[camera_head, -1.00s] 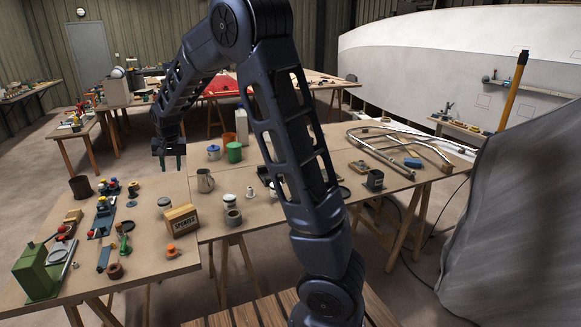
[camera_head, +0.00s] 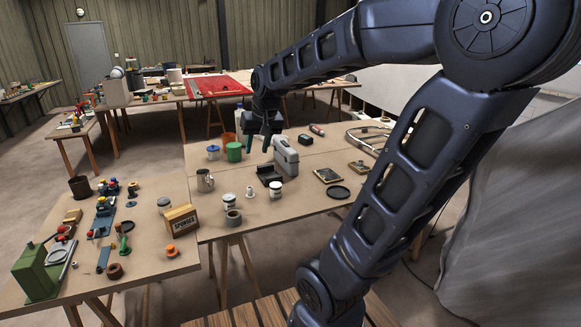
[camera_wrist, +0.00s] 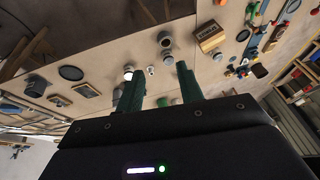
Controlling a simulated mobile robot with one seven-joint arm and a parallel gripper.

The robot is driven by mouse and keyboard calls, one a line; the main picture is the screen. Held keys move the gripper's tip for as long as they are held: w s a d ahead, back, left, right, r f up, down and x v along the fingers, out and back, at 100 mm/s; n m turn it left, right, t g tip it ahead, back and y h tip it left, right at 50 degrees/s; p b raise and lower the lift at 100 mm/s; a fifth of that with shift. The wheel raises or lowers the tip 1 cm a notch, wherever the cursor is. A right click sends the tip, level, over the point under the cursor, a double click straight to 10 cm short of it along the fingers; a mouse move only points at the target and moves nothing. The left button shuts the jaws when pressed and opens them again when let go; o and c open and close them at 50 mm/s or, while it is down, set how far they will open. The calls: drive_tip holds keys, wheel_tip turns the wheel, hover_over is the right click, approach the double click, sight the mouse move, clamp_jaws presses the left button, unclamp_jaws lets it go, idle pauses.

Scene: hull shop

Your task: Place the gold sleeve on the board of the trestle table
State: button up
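I cannot make out a gold sleeve for certain in either view. The trestle table's tan board (camera_head: 222,258) spans the middle of the head view, with a second board (camera_head: 160,285) adjoining at left. My gripper (camera_head: 260,146) hangs above the back of the middle table, near a grey canister (camera_head: 285,157) and a green can (camera_head: 233,151). In the wrist view its two green fingers (camera_wrist: 156,76) stand apart, with nothing seen held between them. A small pale fitting (camera_head: 250,192) stands on the board, its colour unclear.
Jars (camera_head: 233,217), a metal mug (camera_head: 205,181) and a "SPINDLE"-like labelled box (camera_head: 181,220) stand nearby. A green press (camera_head: 38,272), a brown ring (camera_head: 114,270) and an orange piece (camera_head: 172,251) are at left. Bare board shows around the dark disc (camera_head: 339,192).

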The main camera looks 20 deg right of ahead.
drive_tip(key=s+d+f+h, duration=0.1)
drive_tip(key=s+d, duration=0.4)
drive_tip(key=s, duration=0.8)
drive_tip(key=shift+f+t, duration=0.3)
drive_tip(key=shift+f, duration=0.25)
